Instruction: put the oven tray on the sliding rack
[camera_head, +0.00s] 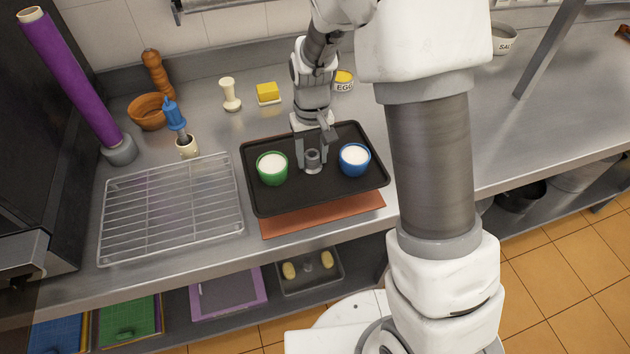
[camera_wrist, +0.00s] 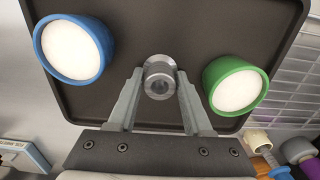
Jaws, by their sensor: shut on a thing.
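The black oven tray (camera_head: 290,198) is at the middle of the counter in the head view, over a reddish-brown board. It carries a green cup (camera_head: 272,169) at left and a blue cup (camera_head: 354,160) at right, both upright with white contents. My gripper (camera_head: 312,158) is shut on the grey metal knob at the tray's middle. In the wrist view the fingers (camera_wrist: 158,88) sit on both sides of the knob. I cannot tell whether the tray is lifted clear of the board. The wire sliding rack (camera_head: 172,208) lies empty on the counter left of the tray.
Behind the rack stand a wooden bowl (camera_head: 147,111), a pepper mill (camera_head: 157,74), a blue-handled brush (camera_head: 175,118) and a purple roll (camera_head: 72,75). Butter (camera_head: 268,93) and an egg pot (camera_head: 344,80) stand behind the tray. Little counter shows between tray and rack.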

